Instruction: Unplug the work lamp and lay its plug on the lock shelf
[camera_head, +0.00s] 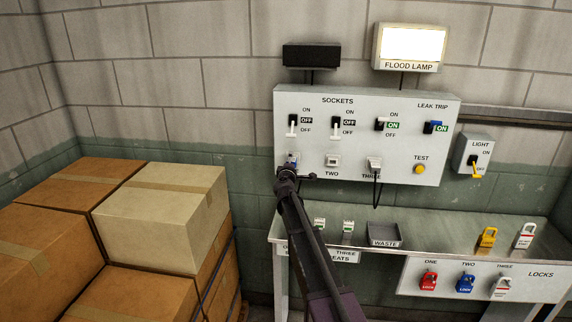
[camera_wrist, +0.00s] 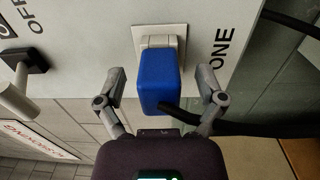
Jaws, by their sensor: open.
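A blue plug (camera_wrist: 172,88) sits in socket ONE (camera_wrist: 160,38) in the wrist view, with a black cable at its lower end. A pale plug (camera_head: 374,164) with a black cable is in socket THREE. No lamp is labelled as the work lamp. The lock shelf (camera_head: 440,237) has padlocks on it.
The socket panel (camera_head: 350,105) has switches; THREE shows green ON. A lit flood lamp (camera_head: 409,45) and a dark unlit box (camera_head: 311,56) are above. A waste tray (camera_head: 384,235) stands on the shelf. Stacked cartons (camera_head: 160,215) fill the left.

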